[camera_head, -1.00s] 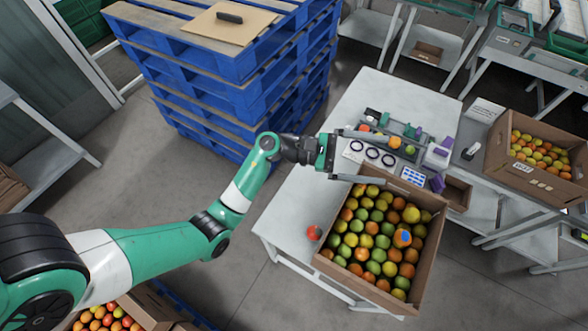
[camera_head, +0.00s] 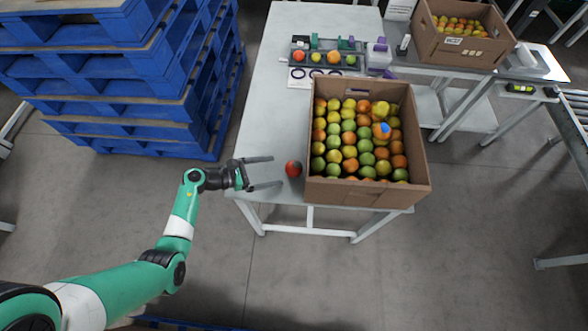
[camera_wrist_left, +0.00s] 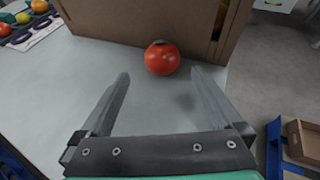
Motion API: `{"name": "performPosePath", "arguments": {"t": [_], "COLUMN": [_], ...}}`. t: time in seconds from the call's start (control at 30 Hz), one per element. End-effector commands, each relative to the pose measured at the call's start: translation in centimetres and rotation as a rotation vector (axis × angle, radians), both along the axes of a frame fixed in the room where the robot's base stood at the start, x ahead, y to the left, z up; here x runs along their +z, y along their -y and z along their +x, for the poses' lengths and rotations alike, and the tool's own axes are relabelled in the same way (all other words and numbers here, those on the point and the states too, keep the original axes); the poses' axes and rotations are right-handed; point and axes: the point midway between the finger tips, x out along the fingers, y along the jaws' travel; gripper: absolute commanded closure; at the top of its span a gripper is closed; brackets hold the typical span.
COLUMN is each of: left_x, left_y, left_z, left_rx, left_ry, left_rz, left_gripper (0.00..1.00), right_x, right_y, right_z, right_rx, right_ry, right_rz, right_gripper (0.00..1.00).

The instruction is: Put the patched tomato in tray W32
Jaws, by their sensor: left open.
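A red tomato (camera_head: 293,168) with a dark patch on top lies alone on the white table, left of the large cardboard box. It also shows in the left wrist view (camera_wrist_left: 161,60), just beyond the fingertips. My left gripper (camera_head: 276,171) is open and empty at the table's left edge, its fingers pointing at this tomato. Another fruit with a blue and orange surface (camera_head: 383,130) lies on top of the fruit in the box. No tray label reads clearly as W32. My right gripper is not in view.
The large cardboard box (camera_head: 368,195) full of tomatoes stands at the table's front right. A grey tray (camera_head: 302,70) with several tomatoes lies behind it. A second cardboard box (camera_head: 455,50) stands back right. Blue pallets (camera_head: 120,75) rise on the left. The table's left strip is clear.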

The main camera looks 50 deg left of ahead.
Motion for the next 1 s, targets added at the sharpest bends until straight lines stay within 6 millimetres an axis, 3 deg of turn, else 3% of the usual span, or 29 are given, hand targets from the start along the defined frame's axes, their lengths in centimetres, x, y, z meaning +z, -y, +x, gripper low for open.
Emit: {"name": "performPosePath", "arguments": {"t": [0.27,0.6,0.83,1.0], "left_x": [-0.7,-2.3,-2.2,-2.2], "left_y": [0.7,2.8,2.8,2.8], "left_z": [1.5,5.6,5.7,5.7], "left_rx": [-0.001,-0.002,0.001,0.0], "left_ry": [0.001,0.001,0.001,0.001], "left_rz": [-0.001,-0.001,-0.001,0.0], "left_gripper": [0.0,0.0,0.0,0.31], "right_x": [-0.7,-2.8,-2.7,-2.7], "right_y": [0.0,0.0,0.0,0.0], "right_z": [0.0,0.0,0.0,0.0], "right_rx": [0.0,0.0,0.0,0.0], "right_ry": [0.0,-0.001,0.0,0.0], "right_rz": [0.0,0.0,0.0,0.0], "right_gripper": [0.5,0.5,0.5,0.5]}}
